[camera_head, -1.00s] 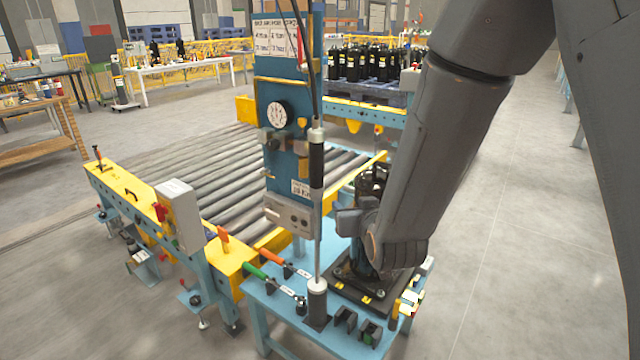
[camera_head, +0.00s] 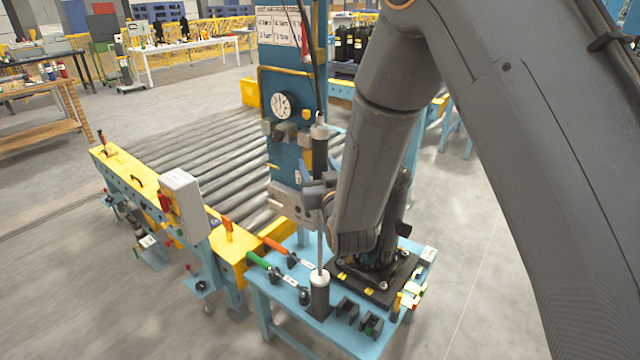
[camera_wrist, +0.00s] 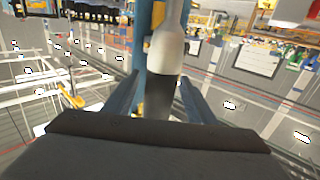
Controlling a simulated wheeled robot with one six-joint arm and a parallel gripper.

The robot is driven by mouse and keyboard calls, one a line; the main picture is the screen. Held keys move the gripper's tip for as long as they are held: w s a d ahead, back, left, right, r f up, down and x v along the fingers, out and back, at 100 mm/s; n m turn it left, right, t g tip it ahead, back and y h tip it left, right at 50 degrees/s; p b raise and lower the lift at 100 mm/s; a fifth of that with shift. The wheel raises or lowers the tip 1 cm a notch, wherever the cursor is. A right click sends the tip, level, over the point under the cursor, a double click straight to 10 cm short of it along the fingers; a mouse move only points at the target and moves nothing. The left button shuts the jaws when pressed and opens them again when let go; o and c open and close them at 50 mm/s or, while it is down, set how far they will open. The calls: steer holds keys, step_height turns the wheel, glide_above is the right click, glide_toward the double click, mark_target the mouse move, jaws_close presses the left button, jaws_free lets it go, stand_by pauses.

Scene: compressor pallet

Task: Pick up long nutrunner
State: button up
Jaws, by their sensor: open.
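The long nutrunner (camera_head: 320,158) stands upright at the front of the blue work table, with a dark grip, a pale top and a thin shaft running down into a dark holder (camera_head: 319,297). My gripper (camera_head: 310,191) is open at the height of the lower grip, right at the tool. In the wrist view the nutrunner's pale neck and dark body (camera_wrist: 160,96) stand between the two blue-grey fingers of my gripper (camera_wrist: 160,100). Narrow gaps seem to show beside it. The tool's lower part is hidden behind my gripper body in the wrist view.
A blue column (camera_head: 289,100) with a gauge and control box stands just behind the tool. A black fixture (camera_head: 375,272) is right of the holder on the table (camera_head: 280,305). Green and orange-handled tools lie left. A roller conveyor (camera_head: 200,155) is behind; the floor at right is clear.

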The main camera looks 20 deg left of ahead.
steer(key=shift+x, duration=0.95)
jaws_close()
stand_by(0.6)
steer(key=shift+r, duration=0.15)
